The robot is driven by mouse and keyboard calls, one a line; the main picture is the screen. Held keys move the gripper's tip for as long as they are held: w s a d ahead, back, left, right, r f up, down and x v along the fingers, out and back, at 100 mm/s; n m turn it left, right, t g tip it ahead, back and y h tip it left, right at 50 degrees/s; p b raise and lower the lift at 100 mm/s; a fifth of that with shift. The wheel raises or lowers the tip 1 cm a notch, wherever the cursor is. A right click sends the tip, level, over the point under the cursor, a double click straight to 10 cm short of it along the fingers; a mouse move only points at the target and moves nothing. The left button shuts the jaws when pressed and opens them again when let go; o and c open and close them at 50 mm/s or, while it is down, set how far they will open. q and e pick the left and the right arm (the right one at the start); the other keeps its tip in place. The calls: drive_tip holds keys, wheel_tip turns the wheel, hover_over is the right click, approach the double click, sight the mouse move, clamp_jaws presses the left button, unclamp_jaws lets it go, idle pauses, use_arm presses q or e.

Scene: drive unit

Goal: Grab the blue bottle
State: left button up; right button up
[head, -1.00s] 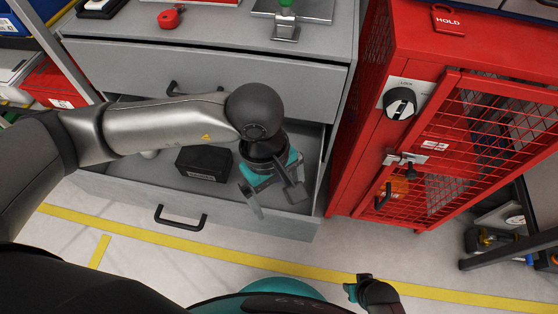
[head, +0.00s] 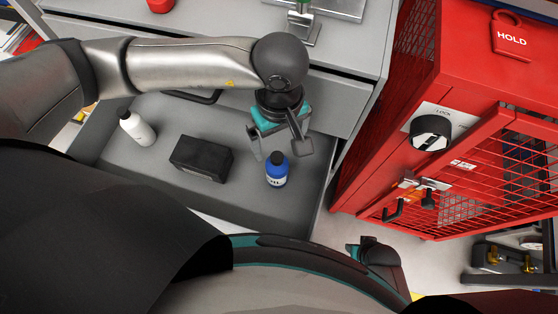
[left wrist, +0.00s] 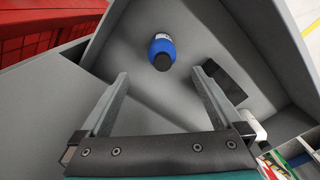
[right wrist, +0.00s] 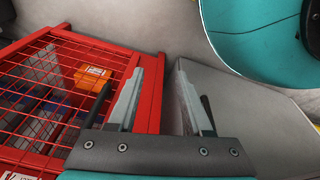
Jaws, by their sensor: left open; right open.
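The blue bottle (head: 277,171) with a black cap stands in the open grey drawer, toward its right end. My left gripper (head: 279,150) is open and empty above the drawer, just behind the bottle in the head view. In the left wrist view the bottle (left wrist: 161,50) lies beyond the open fingers (left wrist: 163,88), between their lines and apart from them. My right gripper (head: 358,252) is low, near the drawer's right front corner. In the right wrist view its fingers (right wrist: 158,95) are apart with nothing between them.
The open drawer (head: 236,198) also holds a black box (head: 201,158) left of the bottle and a white bottle (head: 137,128) at the far left. The red cabinet (head: 375,160) with a mesh door stands close on the right. The grey cabinet top (head: 215,22) is behind the arm.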

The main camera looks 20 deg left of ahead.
sight(279, 158)
use_arm(q)
wheel_tip(279, 158, down, 8)
drive_tip(key=shift+s+r+b, duration=0.1)
drive_tip(key=shift+r+b, duration=0.15)
drive_tip(key=shift+b, duration=0.95)
drive_tip(key=shift+f, duration=0.55)
drive_tip(key=shift+a+f+b, duration=0.2)
drive_tip(key=shift+f+b, duration=0.4)
drive_tip(key=shift+f, duration=0.35)
drive_tip(key=shift+a+f+b, duration=0.15)
drive_tip(key=shift+f+b, duration=0.4)
drive_tip(key=shift+f, duration=1.1)
use_arm(e)
drive_tip(key=w+a+r, duration=0.1)
drive_tip(key=w+r, duration=0.1)
drive_tip(key=r, duration=0.3)
drive_tip(key=w+a+r+t, duration=0.1)
drive_tip(key=w+r, duration=0.2)
drive_tip(key=r, duration=0.2)
drive_tip(key=shift+a, duration=0.3)
drive_tip(key=shift+w+r, duration=0.1)
use_arm(q)
clamp_jaws()
